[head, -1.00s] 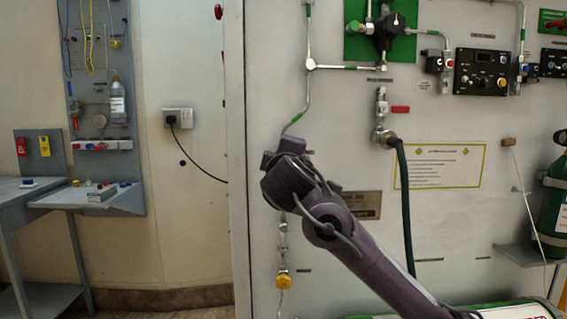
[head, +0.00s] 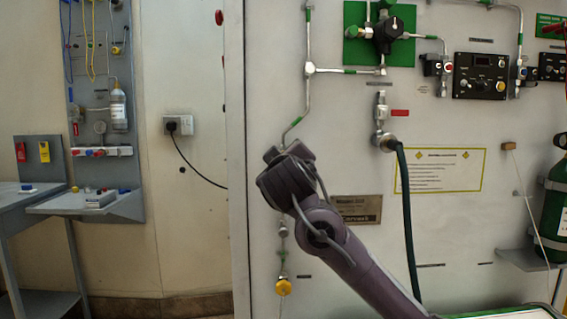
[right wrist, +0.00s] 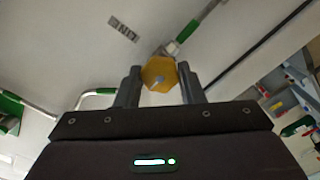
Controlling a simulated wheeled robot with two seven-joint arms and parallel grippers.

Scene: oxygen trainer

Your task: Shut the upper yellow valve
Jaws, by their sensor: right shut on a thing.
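In the right wrist view, a yellow faceted valve knob (right wrist: 159,73) with a pale pointer mark sits between the two fingers of my right gripper (head: 284,158), which is shut on it. In the head view my right gripper is up against the panel, on the thin vertical pipe, and it hides the knob. A second yellow knob (head: 283,286) shows lower on the same line, free of the gripper. My left gripper is in neither view.
A dark green hose (head: 405,215) hangs from a fitting right of my arm. A black regulator (head: 389,28) on a green plate is above. A green cylinder (head: 555,205) stands at the far right. A grey bench (head: 75,202) is at the left.

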